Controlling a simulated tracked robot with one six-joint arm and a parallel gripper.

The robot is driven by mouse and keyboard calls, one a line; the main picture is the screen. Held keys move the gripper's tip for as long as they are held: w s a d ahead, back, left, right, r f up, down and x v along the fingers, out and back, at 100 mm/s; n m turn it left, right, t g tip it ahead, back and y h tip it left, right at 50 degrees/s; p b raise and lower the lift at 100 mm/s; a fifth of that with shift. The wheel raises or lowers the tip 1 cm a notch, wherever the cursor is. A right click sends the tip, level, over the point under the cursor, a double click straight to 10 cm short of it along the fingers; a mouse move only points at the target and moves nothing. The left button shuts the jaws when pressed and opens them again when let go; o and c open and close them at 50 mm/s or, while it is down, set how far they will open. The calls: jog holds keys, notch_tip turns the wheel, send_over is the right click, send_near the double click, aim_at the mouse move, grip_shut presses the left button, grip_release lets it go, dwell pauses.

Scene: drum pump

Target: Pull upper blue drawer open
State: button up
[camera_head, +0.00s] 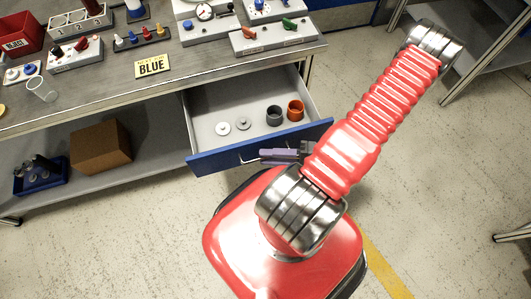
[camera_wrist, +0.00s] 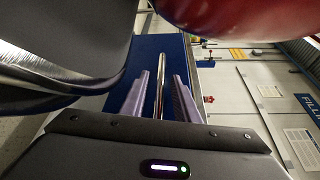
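The upper blue drawer (camera_head: 215,162) is pulled out from under the workbench, so its pale interior shows. Its blue front also shows in the wrist view (camera_wrist: 165,45). The metal handle bar (camera_wrist: 161,75) runs between the two purple fingers of my gripper (camera_wrist: 161,92). A gap shows on each side of the bar, so the fingers stand apart around it and look open. In the head view my gripper (camera_head: 280,155) is at the drawer front, with my arm partly hiding its right end.
The drawer holds two pale discs (camera_head: 232,126), a dark ring (camera_head: 274,116) and an orange ring (camera_head: 295,110). A "BLUE" sign (camera_head: 152,66) stands on the bench top. A cardboard box (camera_head: 100,147) sits on the lower shelf. Open floor lies before the bench.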

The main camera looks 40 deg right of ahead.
jog(key=f+v, duration=0.1)
jog(key=v, duration=1.1)
jog(key=shift+r, duration=0.4)
jog(key=shift+s, duration=0.1)
